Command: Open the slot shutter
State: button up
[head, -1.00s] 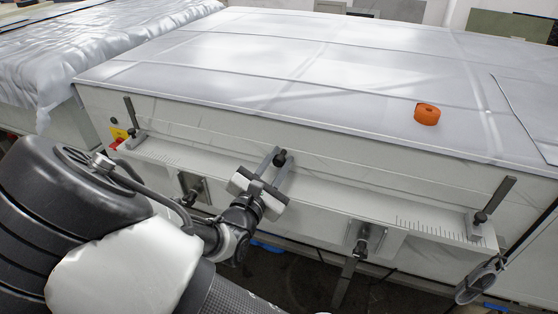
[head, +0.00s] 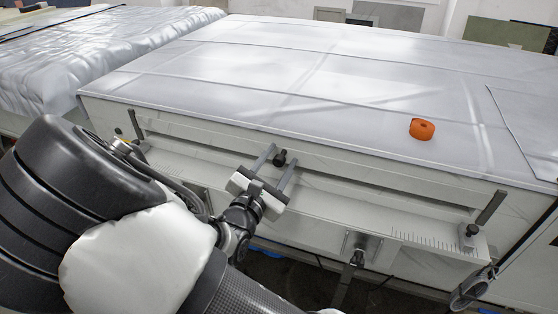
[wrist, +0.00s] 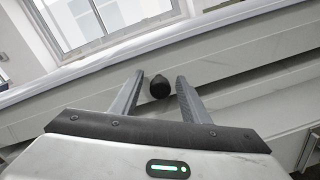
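The slot shutter (head: 340,176) is a long pale panel along the front of the plate processor, below its top edge. A dark gap (head: 390,193) shows beneath it. A black round knob (head: 280,158) sits on the front near the shutter's middle; it also shows in the wrist view (wrist: 159,87). My gripper (head: 281,156) is open. Its two fingers stand apart on either side of the knob, seen also in the wrist view (wrist: 159,82).
An orange round object (head: 422,129) lies on the sheet-covered top. Upright dark levers stand at the left (head: 136,125) and right (head: 489,208) ends of the front ledge (head: 320,216). A bracket with a black knob (head: 357,257) hangs below the ledge.

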jog(key=p+v, duration=0.1)
jog(key=v, duration=1.6)
jog(key=shift+s+p, duration=0.2)
jog(key=shift+p, duration=0.1)
jog(key=s+d+r+m+g+y, duration=0.1)
jog(key=s+d+r+m+g, duration=0.15)
jog(key=d+m+g, duration=0.65)
jog(key=s+d+r+m+g+y, duration=0.1)
jog(key=s+d+m+g, duration=0.3)
jog(key=d+m+g, duration=0.5)
notch_tip(320, 180, up, 25)
jog(key=d+m+t+y+p, duration=0.2)
jog(key=m+t+y+p, duration=0.3)
jog(key=p, duration=0.9)
jog(key=s+m+t, duration=0.1)
jog(key=m+t, duration=0.1)
jog(key=m, duration=0.1)
jog(key=shift+d+f, duration=0.2)
jog(key=shift+d, duration=0.2)
